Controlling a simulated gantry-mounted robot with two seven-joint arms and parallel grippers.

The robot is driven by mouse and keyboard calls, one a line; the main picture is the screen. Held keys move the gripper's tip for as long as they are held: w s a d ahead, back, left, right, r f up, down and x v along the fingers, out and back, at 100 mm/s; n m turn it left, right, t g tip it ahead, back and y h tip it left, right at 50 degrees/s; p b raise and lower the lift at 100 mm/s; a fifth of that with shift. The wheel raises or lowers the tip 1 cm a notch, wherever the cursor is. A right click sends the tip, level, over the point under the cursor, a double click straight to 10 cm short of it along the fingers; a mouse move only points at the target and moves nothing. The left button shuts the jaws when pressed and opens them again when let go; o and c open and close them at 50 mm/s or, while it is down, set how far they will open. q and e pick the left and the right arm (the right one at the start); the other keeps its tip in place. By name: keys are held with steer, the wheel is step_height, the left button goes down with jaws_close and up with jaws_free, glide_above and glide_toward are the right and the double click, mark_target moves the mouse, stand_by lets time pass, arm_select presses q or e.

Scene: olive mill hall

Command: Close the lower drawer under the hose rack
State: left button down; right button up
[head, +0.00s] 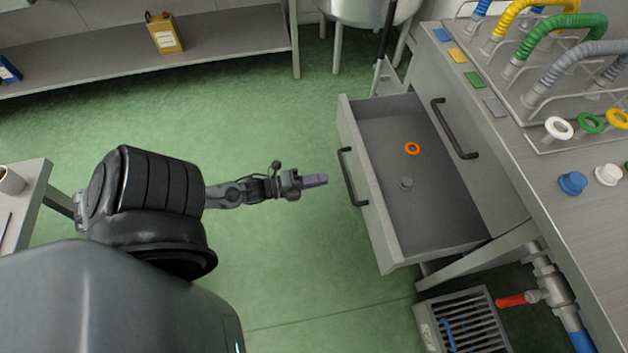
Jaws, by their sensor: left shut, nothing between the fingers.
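The lower drawer (372,215) under the hose rack (545,100) is pulled well out from its cabinet. Its dark bar handle (349,178) is on the front panel, facing left. An orange ring (412,149) and a small grey cap (406,184) lie on the drawer's floor. Another dark handle (454,129) is on the cabinet front above it, on a closed front. My left gripper (318,180) is shut and empty, with its purple fingertips pointing right at the drawer front. A small gap separates them from the handle. My right gripper is not in view.
Coloured hoses, rings, and a blue cap (572,183) sit on the counter above. A grey grated box (462,322) and a pipe with a red lever (512,300) are below right. Green floor (290,250) is clear left of the drawer.

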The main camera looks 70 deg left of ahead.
mark_target(363, 173)
arm_select(q)
steer(key=w+b, duration=0.1)
steer(key=w, duration=0.2)
steer(key=w+b, duration=0.1)
steer(key=w, duration=0.2)
steer(key=w+d+b, duration=0.1)
steer(key=w, duration=0.3)
steer(key=shift+d+b, duration=0.1)
steer(key=shift+b, duration=0.3)
steer(key=shift+w, duration=0.2)
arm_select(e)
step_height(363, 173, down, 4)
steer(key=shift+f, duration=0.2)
arm_select(q)
steer(key=shift+w, duration=0.1)
